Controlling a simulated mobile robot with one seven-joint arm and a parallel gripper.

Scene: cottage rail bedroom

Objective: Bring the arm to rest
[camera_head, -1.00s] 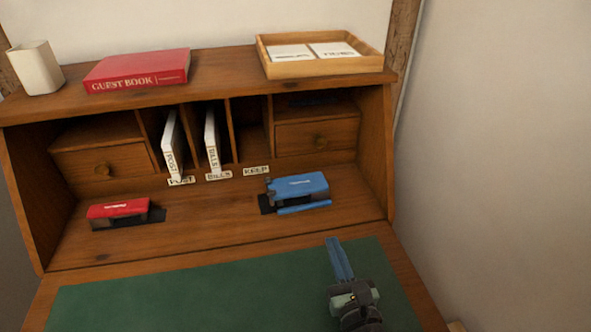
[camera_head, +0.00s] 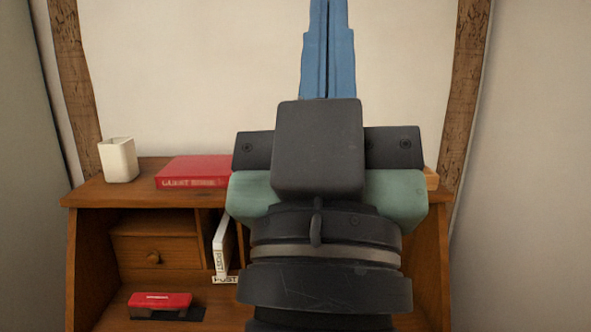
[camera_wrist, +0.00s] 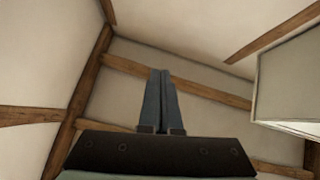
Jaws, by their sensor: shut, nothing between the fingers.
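My gripper (camera_head: 328,45) is raised close in front of the head camera and points upward, with its two blue fingers together and nothing between them. In the wrist view my gripper (camera_wrist: 161,75) also shows its fingers shut, against the beamed ceiling and walls. My arm hides the middle and right of the writing desk (camera_head: 85,200), including the blue stapler and most of the tray seen earlier.
On the desk's top stand a white cup (camera_head: 118,160) and a red guest book (camera_head: 195,172). Below are a red stapler (camera_head: 160,300), a drawer (camera_head: 155,250) and a white POST folder (camera_head: 222,245) in a slot. A pale boxy shape (camera_wrist: 290,80) shows at the wrist view's right.

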